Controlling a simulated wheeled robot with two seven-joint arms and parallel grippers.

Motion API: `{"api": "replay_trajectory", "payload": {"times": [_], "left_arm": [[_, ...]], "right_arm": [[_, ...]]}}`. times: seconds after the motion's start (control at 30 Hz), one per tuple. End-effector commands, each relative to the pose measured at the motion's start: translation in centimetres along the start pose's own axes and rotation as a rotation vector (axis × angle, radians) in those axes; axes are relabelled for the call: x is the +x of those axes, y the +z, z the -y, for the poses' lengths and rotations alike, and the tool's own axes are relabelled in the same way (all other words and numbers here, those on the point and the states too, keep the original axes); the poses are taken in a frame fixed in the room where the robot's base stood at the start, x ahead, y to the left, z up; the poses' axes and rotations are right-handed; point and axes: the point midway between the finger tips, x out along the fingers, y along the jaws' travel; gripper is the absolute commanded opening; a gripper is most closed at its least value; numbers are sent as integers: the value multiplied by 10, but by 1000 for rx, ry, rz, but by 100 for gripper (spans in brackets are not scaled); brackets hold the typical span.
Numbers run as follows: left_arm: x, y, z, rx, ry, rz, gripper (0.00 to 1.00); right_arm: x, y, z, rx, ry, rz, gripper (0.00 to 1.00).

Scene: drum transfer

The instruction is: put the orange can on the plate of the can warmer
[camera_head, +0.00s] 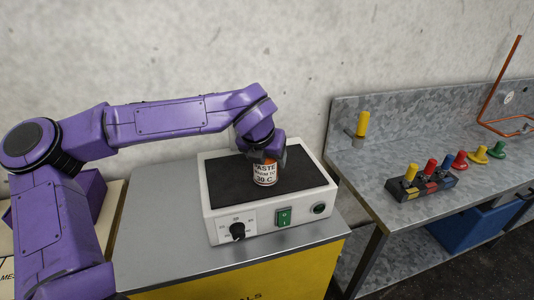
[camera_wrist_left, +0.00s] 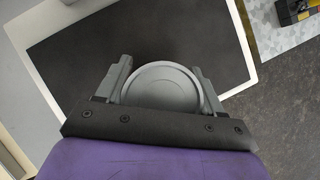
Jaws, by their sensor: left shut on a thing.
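The orange can (camera_head: 265,174), with a white label reading "30 C", is upright over the black plate (camera_head: 215,183) of the white can warmer (camera_head: 215,228). My left gripper (camera_head: 267,156) is shut on the can from above. In the left wrist view, the can's grey round lid (camera_wrist_left: 165,84) sits between the two fingers (camera_wrist_left: 163,92), with the black plate (camera_wrist_left: 75,62) below. The can's base looks at or very near the plate; I cannot tell whether it touches. My right gripper is not in view.
The warmer stands on a grey-topped yellow cabinet (camera_head: 165,245). To the right is a metal bench (camera_head: 375,165) with a block of coloured pegs (camera_head: 421,187), a yellow peg (camera_head: 362,124) and a copper rod frame (camera_head: 500,85). A blue bin (camera_head: 470,228) is below.

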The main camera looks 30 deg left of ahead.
Motion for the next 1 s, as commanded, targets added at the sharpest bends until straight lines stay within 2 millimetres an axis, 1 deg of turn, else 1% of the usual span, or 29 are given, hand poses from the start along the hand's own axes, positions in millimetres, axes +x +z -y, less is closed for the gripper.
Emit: {"api": "replay_trajectory", "payload": {"times": [0.17, 0.2, 0.27, 0.53, 0.6, 0.67, 0.77, 0.9, 1.0], "left_arm": [[2, -1, 0, 0, 0, 2, 22], [2, -2, 0, 0, 0, 0, 73], [2, -1, 0, 0, 1, 0, 92], [1, -1, 0, 0, 1, 0, 92], [-3, 1, 0, 0, 1, 1, 92], [-9, 0, 0, 0, 0, 4, 92], [-31, 0, 0, 0, -1, 6, 92], [-68, 0, 0, 0, 0, 7, 92], [-92, 0, 0, -1, 0, 5, 92]], "right_arm": [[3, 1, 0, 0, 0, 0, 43], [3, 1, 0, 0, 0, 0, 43], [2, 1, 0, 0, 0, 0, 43], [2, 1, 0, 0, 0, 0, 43], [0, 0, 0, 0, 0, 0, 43], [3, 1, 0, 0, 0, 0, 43], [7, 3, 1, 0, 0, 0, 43], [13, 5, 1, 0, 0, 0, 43], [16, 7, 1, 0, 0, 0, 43]]}}
